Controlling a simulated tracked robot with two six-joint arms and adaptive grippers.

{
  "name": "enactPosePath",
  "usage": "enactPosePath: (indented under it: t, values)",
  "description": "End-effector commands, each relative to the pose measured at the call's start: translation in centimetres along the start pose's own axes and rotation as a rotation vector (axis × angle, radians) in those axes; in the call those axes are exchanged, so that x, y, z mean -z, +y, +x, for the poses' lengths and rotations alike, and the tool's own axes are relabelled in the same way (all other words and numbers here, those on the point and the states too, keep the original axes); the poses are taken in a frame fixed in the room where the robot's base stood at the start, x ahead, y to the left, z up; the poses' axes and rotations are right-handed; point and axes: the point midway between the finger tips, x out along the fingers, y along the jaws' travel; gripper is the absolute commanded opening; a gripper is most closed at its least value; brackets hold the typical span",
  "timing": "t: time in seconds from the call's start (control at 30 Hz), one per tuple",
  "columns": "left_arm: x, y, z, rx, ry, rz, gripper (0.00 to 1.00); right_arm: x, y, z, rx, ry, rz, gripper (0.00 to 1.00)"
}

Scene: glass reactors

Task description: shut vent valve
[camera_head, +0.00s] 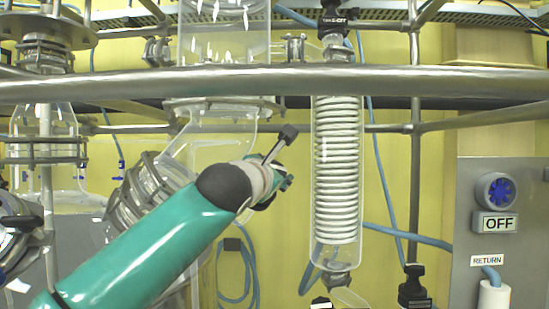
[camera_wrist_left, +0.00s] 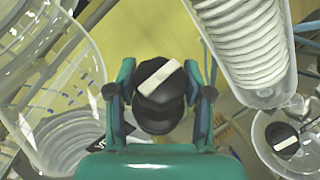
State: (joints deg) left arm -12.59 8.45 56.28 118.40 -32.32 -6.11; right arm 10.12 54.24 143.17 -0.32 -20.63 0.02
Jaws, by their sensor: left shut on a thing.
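My left gripper (camera_head: 284,181) is at the middle of the head view, in front of the yellow wall and left of the coiled glass condenser. In the left wrist view, its teal fingers (camera_wrist_left: 160,104) stand on both sides of a black round knob (camera_wrist_left: 158,112) with a white bar on top, and they are shut on it. The white bar runs diagonally, from lower left to upper right. I take this knob for the vent valve, but no label shows on it. In the head view the knob is hidden by the gripper. My right gripper is not in view.
The glass condenser (camera_head: 337,170) hangs close on the right of the gripper. A steel rail (camera_head: 400,88) crosses above. A second black knob (camera_wrist_left: 283,137) with a white bar sits at lower right in the wrist view. A grey panel (camera_head: 468,262) reads OFF and RETURN.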

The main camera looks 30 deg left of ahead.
Motion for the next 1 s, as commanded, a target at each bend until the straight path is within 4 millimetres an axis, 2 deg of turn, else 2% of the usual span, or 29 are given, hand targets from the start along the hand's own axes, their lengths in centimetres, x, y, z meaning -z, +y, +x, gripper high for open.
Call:
enactPosePath:
  t: [0.03,0.1,0.17,0.5,0.77,0.8,0.9,1.0]
  values:
    - [-0.3,0.46,0.01,0.021,0.002,0.006,0.2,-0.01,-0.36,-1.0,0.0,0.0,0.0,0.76]
    - [-0.35,0.43,-0.01,0.051,0.0,0.016,0.2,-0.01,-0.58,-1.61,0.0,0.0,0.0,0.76]
    - [0.19,0.15,0.08,0.074,0.007,0.023,0.2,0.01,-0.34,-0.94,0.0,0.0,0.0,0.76]
    - [0.13,0.19,0.05,0.223,0.004,0.078,0.2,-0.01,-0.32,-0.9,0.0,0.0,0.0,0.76]
    - [0.04,0.03,-0.02,0.241,0.0,0.088,0.2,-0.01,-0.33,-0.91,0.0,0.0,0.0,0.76]
    - [0.04,0.03,-0.02,0.241,0.0,0.087,0.54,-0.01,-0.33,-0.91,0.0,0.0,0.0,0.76]
    - [0.04,0.03,-0.02,0.24,0.0,0.087,0.7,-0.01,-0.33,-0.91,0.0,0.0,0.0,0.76]
    - [0.03,0.03,-0.03,0.24,0.0,0.087,0.7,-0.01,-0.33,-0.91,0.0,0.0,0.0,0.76]
